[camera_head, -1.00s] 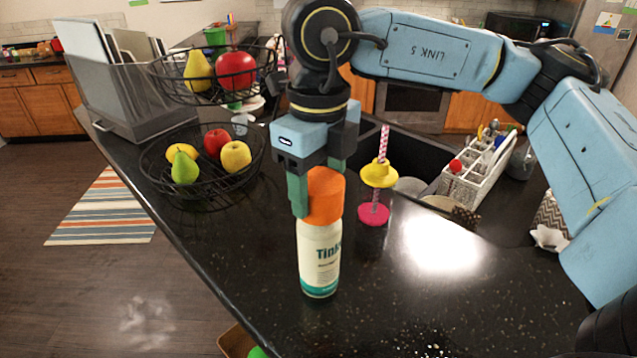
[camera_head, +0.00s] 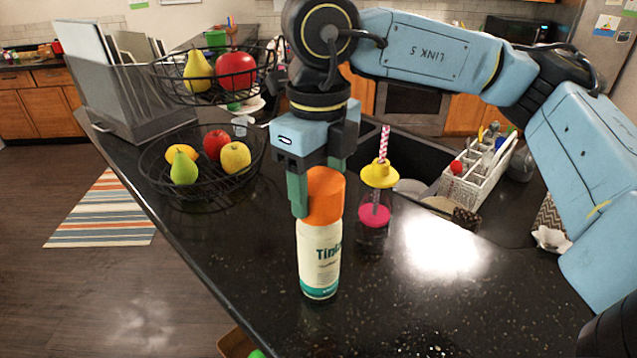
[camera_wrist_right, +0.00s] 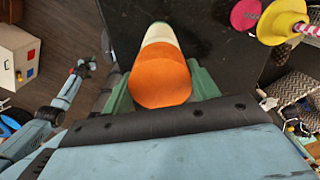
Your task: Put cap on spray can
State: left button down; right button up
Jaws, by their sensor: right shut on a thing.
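The spray can (camera_head: 318,262), white with a teal base band, stands upright on the black counter. The orange cap (camera_head: 325,197) sits at the top of the can, in line with it. My right gripper (camera_head: 318,190) comes down from above, its green fingers shut on the cap from both sides. In the right wrist view the cap (camera_wrist_right: 160,78) lies between the two fingers, with the white can beyond it. The seam between cap and can shows no clear gap, but I cannot tell how firmly the cap is seated.
A clear tumbler with a yellow lid (camera_head: 379,174) stands close to the right of the can. A two-tier wire fruit basket (camera_head: 205,185) is at left. The sink and a white utensil caddy (camera_head: 478,172) are behind right. The front counter is clear.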

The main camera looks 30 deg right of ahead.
jog(key=o, duration=1.4)
jog(key=shift+c, duration=0.2)
jog(key=shift+r+p, duration=2.05)
jog(key=shift+r, duration=1.5)
grip_shut()
